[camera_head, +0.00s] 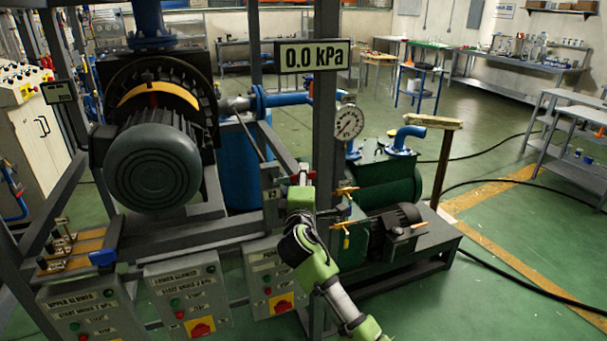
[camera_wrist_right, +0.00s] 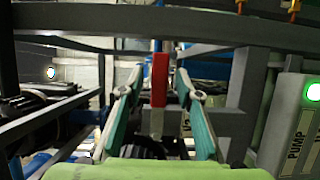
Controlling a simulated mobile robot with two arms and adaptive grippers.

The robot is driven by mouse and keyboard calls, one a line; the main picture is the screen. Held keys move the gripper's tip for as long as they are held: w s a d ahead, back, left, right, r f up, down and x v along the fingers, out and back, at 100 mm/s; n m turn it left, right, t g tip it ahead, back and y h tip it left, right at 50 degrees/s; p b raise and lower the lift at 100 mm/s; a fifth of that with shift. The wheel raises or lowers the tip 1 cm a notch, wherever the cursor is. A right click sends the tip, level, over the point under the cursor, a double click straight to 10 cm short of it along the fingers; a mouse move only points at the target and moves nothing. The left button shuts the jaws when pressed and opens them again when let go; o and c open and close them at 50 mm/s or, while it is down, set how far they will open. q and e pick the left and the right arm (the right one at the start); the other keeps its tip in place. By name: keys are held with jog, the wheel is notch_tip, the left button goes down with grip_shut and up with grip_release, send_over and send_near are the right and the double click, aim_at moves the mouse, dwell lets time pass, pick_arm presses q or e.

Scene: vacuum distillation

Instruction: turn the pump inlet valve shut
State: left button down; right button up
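A red lever handle (camera_wrist_right: 159,80) with a pale lower end stands upright in the middle of the right wrist view. I take it for the pump inlet valve's handle; its valve body is hidden. My right gripper (camera_wrist_right: 160,84) is open, with one teal finger on each side of the handle and a visible gap to each. In the head view my right gripper (camera_head: 300,190) is at the grey frame, left of the green pump (camera_head: 388,188); its fingertips are hard to make out there. My left gripper is not in view.
A display (camera_head: 313,56) reads 0.0 kPa above a round gauge (camera_head: 348,122). Grey frame bars (camera_wrist_right: 243,85) run close around the right gripper. A control box (camera_wrist_right: 292,125) with a lit green button is at right. Open green floor lies right of the pump.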

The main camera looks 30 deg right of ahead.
jog(key=shift+w+d, duration=0.4)
jog(key=shift+w, duration=0.15)
grip_shut()
